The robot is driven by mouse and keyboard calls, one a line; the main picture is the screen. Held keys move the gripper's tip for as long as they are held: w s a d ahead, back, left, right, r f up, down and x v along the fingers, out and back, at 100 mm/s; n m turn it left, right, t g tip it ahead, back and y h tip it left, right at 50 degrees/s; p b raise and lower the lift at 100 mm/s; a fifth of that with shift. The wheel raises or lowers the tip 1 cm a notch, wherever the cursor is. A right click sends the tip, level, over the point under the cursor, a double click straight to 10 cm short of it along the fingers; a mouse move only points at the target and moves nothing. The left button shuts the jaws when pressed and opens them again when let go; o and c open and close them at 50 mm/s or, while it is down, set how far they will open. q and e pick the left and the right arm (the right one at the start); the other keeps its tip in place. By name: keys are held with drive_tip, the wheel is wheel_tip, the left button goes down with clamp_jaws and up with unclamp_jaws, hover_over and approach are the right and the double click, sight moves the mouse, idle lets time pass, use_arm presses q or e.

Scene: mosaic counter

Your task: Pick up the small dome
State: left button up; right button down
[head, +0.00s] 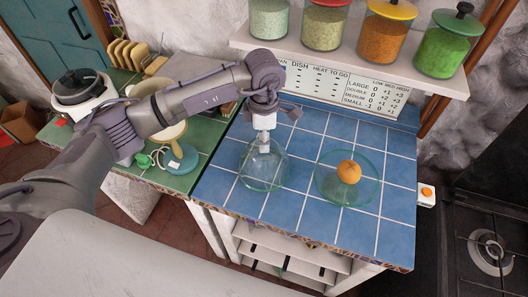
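A clear glass dome (262,172) sits on the blue tiled counter, left of the middle. My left gripper (265,142) points straight down at the top of this dome, over its knob. The fingertips are small and overlap the clear glass, so I cannot tell whether they are shut on the knob. A round glass dish (333,191) stands to the right, with an orange (349,171) in it. My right gripper is out of view.
A shelf (350,54) with several lidded jars hangs behind the counter, above a printed chart (345,89). On the green counter to the left are a lamp-like object (180,157) and a toast rack (127,54). A stove (490,240) stands at right.

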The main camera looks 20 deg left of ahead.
use_arm(q)
clamp_jaws()
